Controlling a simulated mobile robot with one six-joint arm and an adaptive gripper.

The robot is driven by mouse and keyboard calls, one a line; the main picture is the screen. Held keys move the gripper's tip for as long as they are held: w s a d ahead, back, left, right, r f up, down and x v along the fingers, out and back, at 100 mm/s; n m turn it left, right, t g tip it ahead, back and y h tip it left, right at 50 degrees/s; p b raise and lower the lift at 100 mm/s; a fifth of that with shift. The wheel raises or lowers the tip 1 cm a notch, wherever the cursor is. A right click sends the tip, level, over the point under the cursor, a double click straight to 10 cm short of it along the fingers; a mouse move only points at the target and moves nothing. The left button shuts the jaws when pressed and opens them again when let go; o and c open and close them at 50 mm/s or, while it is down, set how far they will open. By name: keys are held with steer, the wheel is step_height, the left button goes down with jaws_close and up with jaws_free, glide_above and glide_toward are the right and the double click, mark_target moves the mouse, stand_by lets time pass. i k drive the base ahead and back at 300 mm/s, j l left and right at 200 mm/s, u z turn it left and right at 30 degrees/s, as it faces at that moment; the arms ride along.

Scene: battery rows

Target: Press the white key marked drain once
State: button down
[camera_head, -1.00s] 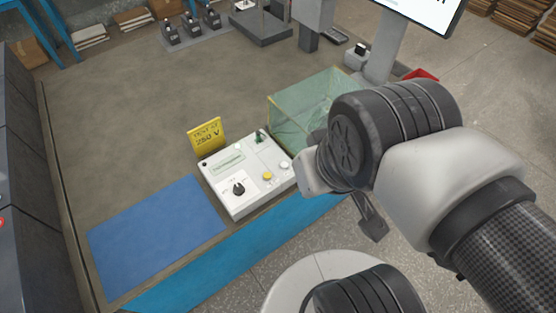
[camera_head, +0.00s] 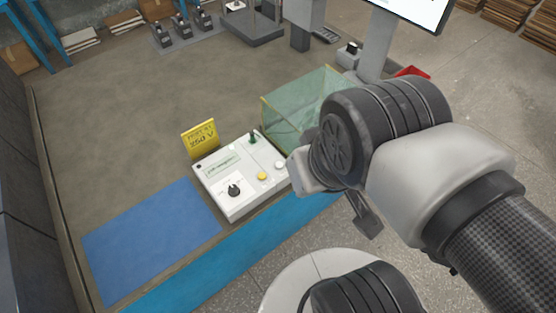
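A white control box (camera_head: 213,187) sits near the front edge of the bench. A small white key (camera_head: 279,165) is at the right of its top, beside a yellow key (camera_head: 262,176). Any marking on the white key is too small to read. My gripper (camera_head: 367,218) shows as a dark shape below my wrist, to the right of the box and apart from it in the picture. The wrist hides much of it, and its finger opening cannot be made out. The white key is in clear view.
The box also has a black knob (camera_head: 234,190), a green lever (camera_head: 252,137) and a small display (camera_head: 222,164). A yellow sign (camera_head: 199,139) reading 250 V stands behind it. A clear greenish case (camera_head: 300,108) stands at its back right. A blue mat (camera_head: 150,240) lies left.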

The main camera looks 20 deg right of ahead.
mark_target(279, 164)
steer(key=i+j, duration=0.15)
steer(key=j, duration=0.25)
steer(key=i+j+z, duration=0.1)
steer(key=j, duration=0.3)
steer(key=i+j, duration=0.1)
steer(key=j, duration=0.3)
